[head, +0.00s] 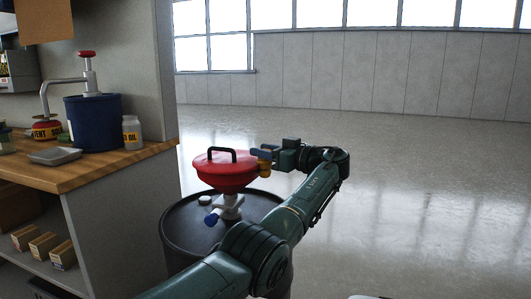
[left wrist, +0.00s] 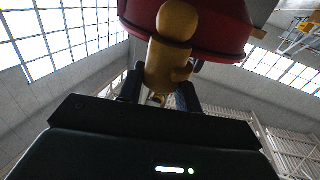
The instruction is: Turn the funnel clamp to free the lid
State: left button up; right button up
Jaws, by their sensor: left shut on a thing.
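The red funnel (head: 226,181) stands on top of a dark drum (head: 178,228), with its red lid (head: 212,162) down on it and a black handle on the lid. The yellow clamp (head: 265,168) sits at the funnel's right rim. My left gripper (head: 268,154) reaches it from the right and is shut on it. In the left wrist view the yellow clamp (left wrist: 172,50) rises between the two dark fingers (left wrist: 160,95), below the red funnel (left wrist: 222,25). The fingertips' exact contact is partly hidden. My right gripper is out of view.
A blue valve handle (head: 211,217) sticks out low on the funnel's neck. A wooden-topped bench (head: 100,168) on the left holds a blue pump bucket (head: 92,122), a bottle (head: 132,133) and a metal tray (head: 54,156). The floor (head: 430,190) to the right is clear.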

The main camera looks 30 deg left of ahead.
pick_arm(q)
jog(key=shift+r, duration=0.1)
dwell(0.4)
jog(key=o, duration=0.9)
jog(key=shift+a, duration=0.1)
jog(key=shift+o, duration=0.2)
